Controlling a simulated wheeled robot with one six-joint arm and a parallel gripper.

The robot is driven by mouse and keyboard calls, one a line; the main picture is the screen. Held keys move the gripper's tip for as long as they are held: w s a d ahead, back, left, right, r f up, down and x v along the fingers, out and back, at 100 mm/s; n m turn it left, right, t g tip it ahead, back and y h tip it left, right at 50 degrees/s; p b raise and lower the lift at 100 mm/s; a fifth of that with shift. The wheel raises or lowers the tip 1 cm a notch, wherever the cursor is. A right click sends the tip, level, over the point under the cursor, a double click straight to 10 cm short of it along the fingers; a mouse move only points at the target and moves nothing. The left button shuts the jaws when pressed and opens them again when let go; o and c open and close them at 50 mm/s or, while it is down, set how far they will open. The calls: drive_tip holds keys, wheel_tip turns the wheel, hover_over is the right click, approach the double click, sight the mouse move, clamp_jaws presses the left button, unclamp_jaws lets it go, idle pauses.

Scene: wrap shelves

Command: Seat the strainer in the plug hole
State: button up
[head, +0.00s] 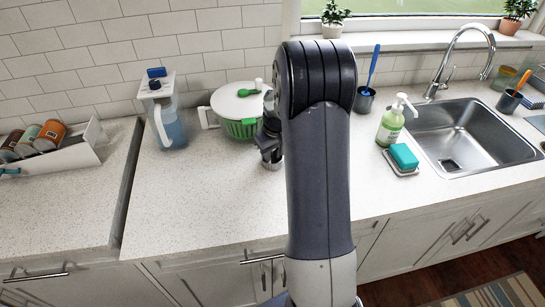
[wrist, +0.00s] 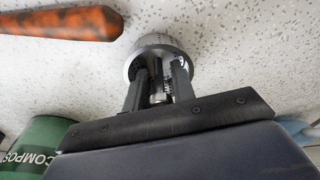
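The strainer is a small round silver metal piece (wrist: 160,44) on the speckled counter in the wrist view. In the head view its metal edge (head: 272,166) shows low beside my arm. My gripper (wrist: 159,72) points down at it, with its two dark fingers over the strainer's near side and a narrow gap between them. Whether the fingers grip its middle or only stand around it is not clear. In the head view my gripper (head: 269,145) is partly hidden by my arm.
A green salad spinner (head: 240,110) and a blue jug (head: 170,128) stand behind and left of my gripper. A soap bottle (head: 391,122) and a teal sponge (head: 404,156) sit left of the sink. An orange-brown handle (wrist: 60,23) and a green compost bin (wrist: 38,145) are near my gripper.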

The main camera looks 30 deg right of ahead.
drive_tip(key=shift+f, duration=0.15)
clamp_jaws()
